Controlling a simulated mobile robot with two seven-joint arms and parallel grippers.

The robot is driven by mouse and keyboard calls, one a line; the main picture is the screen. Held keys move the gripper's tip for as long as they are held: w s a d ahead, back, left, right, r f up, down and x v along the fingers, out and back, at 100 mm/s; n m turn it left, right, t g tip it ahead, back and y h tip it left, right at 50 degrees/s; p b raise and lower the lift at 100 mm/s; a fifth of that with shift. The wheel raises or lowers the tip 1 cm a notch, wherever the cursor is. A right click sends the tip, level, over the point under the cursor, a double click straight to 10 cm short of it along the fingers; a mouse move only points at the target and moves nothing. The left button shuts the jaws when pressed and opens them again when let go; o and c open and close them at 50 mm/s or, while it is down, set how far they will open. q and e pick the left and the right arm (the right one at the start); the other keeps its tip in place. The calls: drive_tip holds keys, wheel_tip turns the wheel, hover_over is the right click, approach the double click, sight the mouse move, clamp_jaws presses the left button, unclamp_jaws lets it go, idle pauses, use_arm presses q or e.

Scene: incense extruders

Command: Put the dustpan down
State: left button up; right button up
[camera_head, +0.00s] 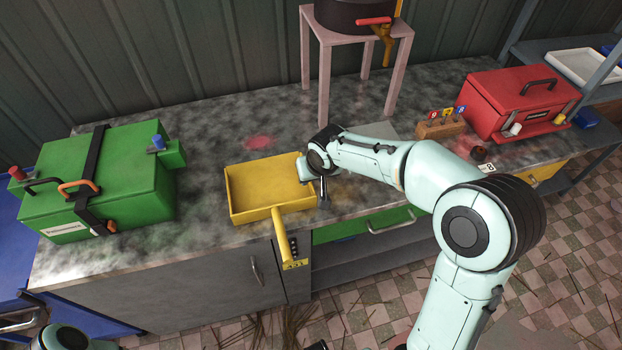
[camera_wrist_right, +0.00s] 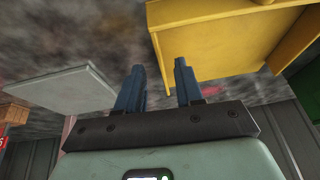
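The yellow dustpan (camera_head: 268,190) rests on the grey worktop, near its front edge. Its open tray faces up, and its yellow handle points towards me past the edge. My right gripper (camera_head: 304,171) is at the dustpan's right end, partly hidden by its own wrist. In the right wrist view my right gripper (camera_wrist_right: 158,82) has its two dark blue fingers apart, with nothing between them. The dustpan (camera_wrist_right: 225,42) shows there at the upper right, beside one finger; I cannot tell whether they touch. My left gripper is out of view.
A green toolbox (camera_head: 105,180) stands left on the worktop (camera_head: 205,215). A pink stand (camera_head: 325,85) holds a dark pot behind. A red toolbox (camera_head: 520,105) and a wooden block with numbered tags (camera_head: 440,128) are at the right. A grey plate (camera_wrist_right: 62,90) lies near my right gripper.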

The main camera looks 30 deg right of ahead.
drive_tip(key=v, duration=0.7)
drive_tip(key=shift+r, duration=0.25)
drive_tip(key=shift+s, duration=0.1)
